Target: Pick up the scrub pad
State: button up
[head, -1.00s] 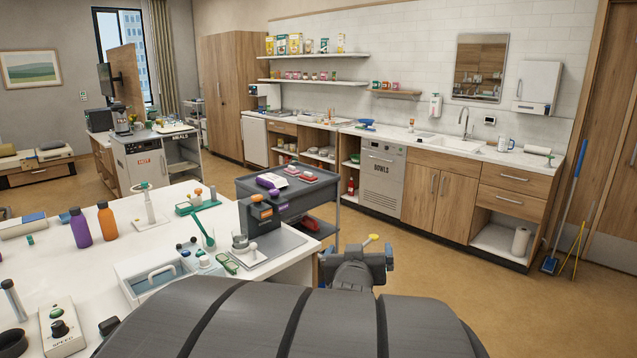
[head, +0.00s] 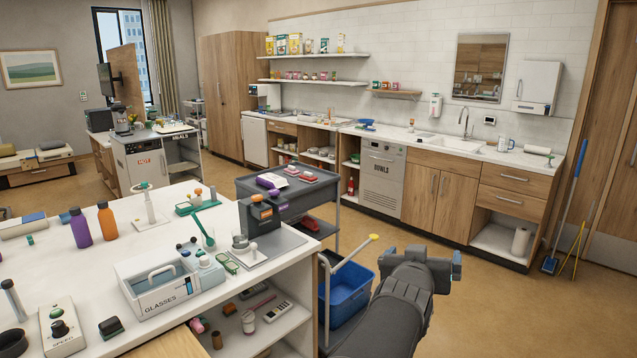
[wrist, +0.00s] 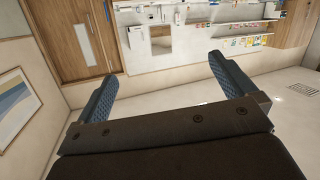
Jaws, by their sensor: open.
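I cannot pick out a scrub pad for certain in either view. A small dark block (head: 110,327) lies on the near white counter (head: 160,235) at lower left in the head view; I cannot tell what it is. My gripper (head: 423,258) is at lower right in the head view, over the floor, right of the blue bin and well apart from the counter items. In the wrist view my gripper (wrist: 162,68) has its two blue-padded fingers wide apart, with nothing between them. That view shows the room upside down and no counter objects close by.
A grey box labelled GLASSES (head: 165,287), two bottles (head: 106,221) and a dark machine (head: 261,222) crowd the near counter. The sink counter (head: 440,143) runs along the back wall. Open floor lies right.

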jog(key=c, duration=0.5)
